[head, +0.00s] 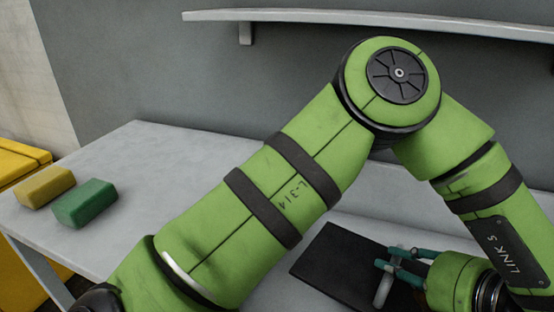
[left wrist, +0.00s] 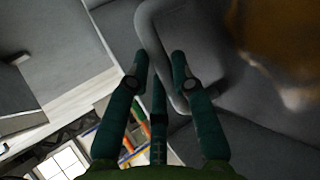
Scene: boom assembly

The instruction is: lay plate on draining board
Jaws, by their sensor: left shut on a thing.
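My left gripper (head: 387,258) is at the lower right of the head view, its teal fingers shut on a pale grey thing, apparently the plate (head: 383,290). Only a narrow, edge-on strip of it shows below the fingers, so it looks tilted up rather than flat. In the left wrist view a grey piece with a rounded rim, likely the plate (left wrist: 200,40), lies at the fingertips (left wrist: 159,58). A flat black board (head: 335,262), likely the draining board, lies on the table just left of and behind the gripper. My right gripper is out of view.
A yellow block (head: 44,187) and a green block (head: 85,204) lie on the left end of the grey table (head: 135,150). A shelf (head: 330,17) runs along the back wall. A yellow container (head: 20,160) stands at the far left. My left arm hides much of the table's middle.

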